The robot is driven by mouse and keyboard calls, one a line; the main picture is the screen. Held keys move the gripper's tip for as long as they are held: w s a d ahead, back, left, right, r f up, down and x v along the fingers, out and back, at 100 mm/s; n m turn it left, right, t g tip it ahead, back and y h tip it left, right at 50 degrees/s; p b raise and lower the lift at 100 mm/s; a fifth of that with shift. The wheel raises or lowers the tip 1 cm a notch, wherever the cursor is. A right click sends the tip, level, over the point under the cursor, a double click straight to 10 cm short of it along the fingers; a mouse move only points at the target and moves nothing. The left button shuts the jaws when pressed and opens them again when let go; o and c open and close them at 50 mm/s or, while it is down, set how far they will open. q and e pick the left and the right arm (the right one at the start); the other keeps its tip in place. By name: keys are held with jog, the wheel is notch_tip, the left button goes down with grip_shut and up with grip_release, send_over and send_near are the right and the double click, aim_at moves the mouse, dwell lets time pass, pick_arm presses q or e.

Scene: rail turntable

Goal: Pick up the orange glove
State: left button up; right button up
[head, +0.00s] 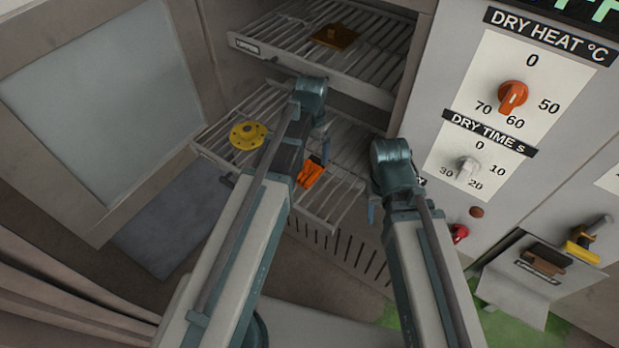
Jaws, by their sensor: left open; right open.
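The orange glove (311,175) lies on the lower wire rack (338,203) of the open drying cabinet, near the rack's front right. Its upper end looks dark. My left arm reaches over the rack, and its gripper (323,140) points down just above the glove in the picture; it is open and empty. I cannot tell whether it touches the glove. My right gripper (373,207) is open and points down at the right end of the rack, to the right of the glove. Its fingers are mostly hidden by my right wrist.
A yellow flanged disc (248,135) sits on the lower rack, left of my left arm. The upper rack (285,45) holds a brown plate (335,36). The open cabinet door (100,100) is at left. A control panel (520,100) with dials stands at right, above a small holder (540,270).

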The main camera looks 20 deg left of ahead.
aim_at(312, 166)
pick_arm(q)
jog(key=shift+f, duration=0.6)
pick_arm(e)
jog(key=shift+f, duration=0.55)
jog(key=shift+f, duration=0.1)
pick_arm(q)
notch_tip(312, 166, down, 5)
jog(key=b, duration=0.5)
jog(key=shift+d+f+b, duration=0.1)
jog(key=shift+f+b, duration=0.05)
jog(key=shift+b, duration=0.2)
pick_arm(e)
notch_tip(312, 166, down, 5)
pick_arm(q)
jog(key=c, duration=1.2)
jog(key=shift+o, duration=0.2)
jog(key=shift+r, duration=0.2)
